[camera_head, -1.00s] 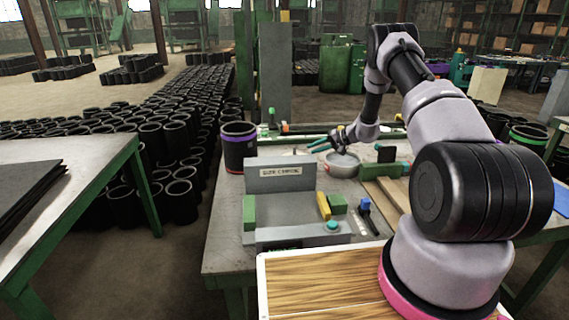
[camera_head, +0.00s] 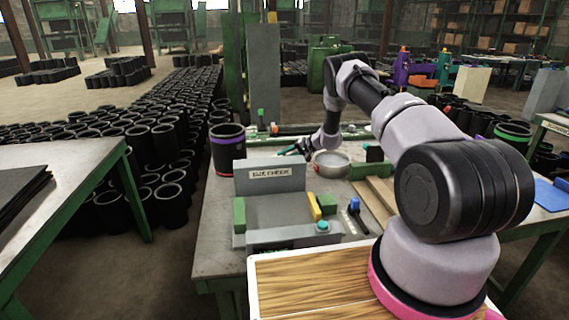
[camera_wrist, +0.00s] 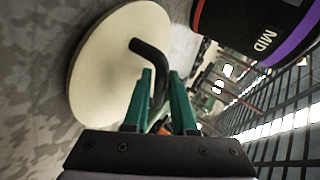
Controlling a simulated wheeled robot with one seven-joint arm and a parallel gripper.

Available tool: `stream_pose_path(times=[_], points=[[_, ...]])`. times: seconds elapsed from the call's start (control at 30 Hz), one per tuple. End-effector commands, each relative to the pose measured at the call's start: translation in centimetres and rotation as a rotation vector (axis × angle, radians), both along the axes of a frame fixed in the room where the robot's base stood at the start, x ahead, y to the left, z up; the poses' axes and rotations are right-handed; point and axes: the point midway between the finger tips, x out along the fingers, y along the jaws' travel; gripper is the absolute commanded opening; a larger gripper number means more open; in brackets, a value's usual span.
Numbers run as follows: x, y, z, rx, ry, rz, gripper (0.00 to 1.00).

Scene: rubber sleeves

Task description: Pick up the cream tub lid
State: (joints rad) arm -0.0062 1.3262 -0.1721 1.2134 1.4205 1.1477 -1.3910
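The cream tub lid (camera_wrist: 105,70) is a round, pale disc with a bent black handle (camera_wrist: 150,58), at the upper left of the wrist view. My gripper (camera_wrist: 161,76) has teal fingers set close together, one on each side of the handle, with little or no gap visible. The lid's face is toward the wrist camera, against the grey tabletop; I cannot tell whether it touches the table. In the head view my gripper (camera_head: 302,148) is over the back of the bench, and the lid cannot be made out there.
A black sleeve with a purple band (camera_head: 227,150) stands left of my gripper; it is close to the lid in the wrist view (camera_wrist: 255,28). A round metal bowl (camera_head: 332,165) is just right. A grey gauge fixture (camera_head: 270,210) stands in front on the bench (camera_head: 215,235).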

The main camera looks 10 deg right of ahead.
Motion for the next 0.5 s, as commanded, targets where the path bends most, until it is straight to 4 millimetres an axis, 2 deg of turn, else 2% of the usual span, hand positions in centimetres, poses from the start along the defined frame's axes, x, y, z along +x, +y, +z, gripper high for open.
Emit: stream_pose_path(times=[0.07,0.13,0.17,0.5], points=[[-0.01,-0.02,0.02,0.000,0.000,0.000,0.25],[-0.01,-0.03,0.01,0.000,0.000,0.000,0.02],[-0.02,-0.03,0.01,0.000,0.000,0.000,0.00],[0.01,-0.05,0.29,0.000,-0.001,-0.001,0.00]])
